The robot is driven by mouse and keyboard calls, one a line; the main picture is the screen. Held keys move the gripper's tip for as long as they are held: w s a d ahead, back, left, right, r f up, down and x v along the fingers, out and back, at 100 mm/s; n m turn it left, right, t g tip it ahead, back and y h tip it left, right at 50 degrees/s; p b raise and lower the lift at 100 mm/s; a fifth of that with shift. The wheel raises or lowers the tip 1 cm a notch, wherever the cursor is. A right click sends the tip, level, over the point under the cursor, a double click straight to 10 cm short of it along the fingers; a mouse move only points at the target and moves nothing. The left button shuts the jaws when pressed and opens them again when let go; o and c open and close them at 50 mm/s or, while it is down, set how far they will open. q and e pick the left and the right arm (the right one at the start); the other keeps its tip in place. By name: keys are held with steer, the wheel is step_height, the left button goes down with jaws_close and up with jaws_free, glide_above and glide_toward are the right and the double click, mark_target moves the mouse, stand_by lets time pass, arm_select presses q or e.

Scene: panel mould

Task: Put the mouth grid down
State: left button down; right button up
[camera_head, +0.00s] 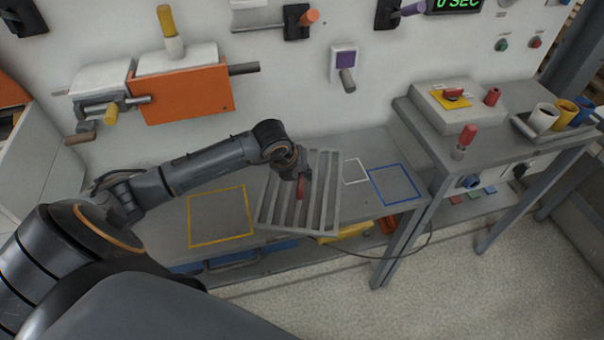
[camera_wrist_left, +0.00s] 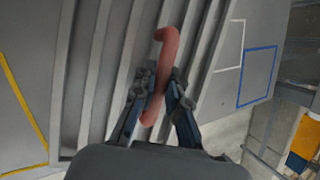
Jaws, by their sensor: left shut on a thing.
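The mouth grid (camera_head: 325,200) is a grey slatted panel with a red handle (camera_head: 301,188). In the head view it appears over the bench between the yellow outline (camera_head: 219,243) and the small white outline (camera_head: 355,172). My left gripper (camera_head: 297,174) is shut on the red handle. In the left wrist view the gripper (camera_wrist_left: 158,98) has its fingers on both sides of the handle (camera_wrist_left: 166,50), with the grid's slats (camera_wrist_left: 105,65) behind. I cannot tell whether the grid touches the bench. My right gripper is in neither view.
The grey bench (camera_head: 262,255) also carries a blue outline (camera_head: 394,184) right of the grid. An orange box (camera_head: 185,92) is on the wall behind. A higher table (camera_head: 440,130) stands at the right with a red-handled part (camera_head: 465,138). A yellow item (camera_head: 350,231) lies on the lower shelf.

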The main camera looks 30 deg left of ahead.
arm_select(q)
steer(key=shift+f, duration=0.25)
steer(key=c, duration=1.4)
jaws_free()
steer(key=shift+o, duration=0.2)
steer(key=v, duration=1.2)
steer(key=shift+b, duration=0.45)
steer(key=shift+a, duration=0.1)
